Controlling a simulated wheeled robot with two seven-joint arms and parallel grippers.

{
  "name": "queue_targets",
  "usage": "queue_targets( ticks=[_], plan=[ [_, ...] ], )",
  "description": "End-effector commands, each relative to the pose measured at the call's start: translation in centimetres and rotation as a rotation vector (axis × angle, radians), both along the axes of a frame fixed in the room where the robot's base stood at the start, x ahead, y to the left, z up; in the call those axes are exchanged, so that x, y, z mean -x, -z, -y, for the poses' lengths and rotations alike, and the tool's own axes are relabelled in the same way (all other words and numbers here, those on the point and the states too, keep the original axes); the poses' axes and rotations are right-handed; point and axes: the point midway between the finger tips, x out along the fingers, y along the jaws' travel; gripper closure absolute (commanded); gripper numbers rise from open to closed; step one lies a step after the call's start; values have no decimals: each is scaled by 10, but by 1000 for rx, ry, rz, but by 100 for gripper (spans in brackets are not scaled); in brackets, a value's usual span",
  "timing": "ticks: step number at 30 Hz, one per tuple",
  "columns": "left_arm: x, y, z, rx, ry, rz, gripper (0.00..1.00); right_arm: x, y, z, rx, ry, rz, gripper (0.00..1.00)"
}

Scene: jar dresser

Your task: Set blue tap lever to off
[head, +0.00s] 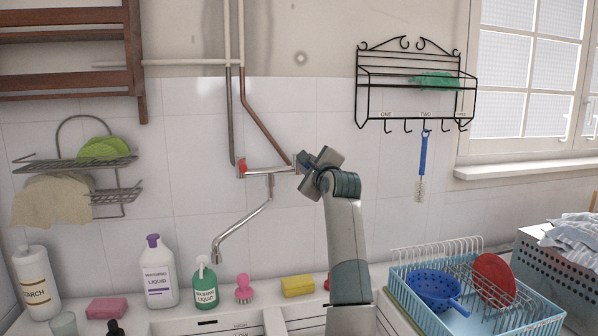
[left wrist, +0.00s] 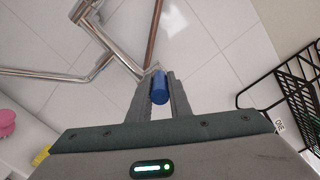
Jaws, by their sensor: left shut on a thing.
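The blue tap lever (left wrist: 160,86) shows in the left wrist view as a short blue cylinder at the right end of the tap. My left gripper (left wrist: 160,97) has one finger on each side of it and is shut on it. In the head view my left gripper (head: 308,170) is at the right end of the wall tap (head: 268,171) and hides the blue lever. The lever's angle cannot be told there. A red tap lever (head: 242,168) is at the tap's left end, and the spout (head: 245,228) hangs down to the left. My right gripper is not in view.
Copper and grey pipes run up the tiled wall above the tap. A black hook rack (head: 415,90) with a blue bottle brush (head: 422,165) hangs to the right. A blue dish rack (head: 470,300) stands below right. Bottles and a yellow sponge (head: 298,286) line the sink ledge.

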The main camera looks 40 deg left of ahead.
Motion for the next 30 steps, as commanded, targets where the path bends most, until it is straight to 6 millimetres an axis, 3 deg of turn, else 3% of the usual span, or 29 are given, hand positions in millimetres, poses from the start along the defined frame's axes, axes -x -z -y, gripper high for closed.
queue_targets(
  ticks=[7, 20, 21, 23, 30],
  plan=[
    [-5, 1, -1, 0, 59, -1, 100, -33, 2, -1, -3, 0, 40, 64],
    [-5, 1, -1, 1, 69, -2, 100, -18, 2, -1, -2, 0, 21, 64],
    [-5, 1, -1, 1, 69, -2, 75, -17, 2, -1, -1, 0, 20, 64],
    [-5, 1, -1, 1, 69, -2, 64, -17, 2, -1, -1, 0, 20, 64],
    [-5, 0, -1, 0, 68, -1, 64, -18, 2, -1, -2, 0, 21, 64]
  ],
)
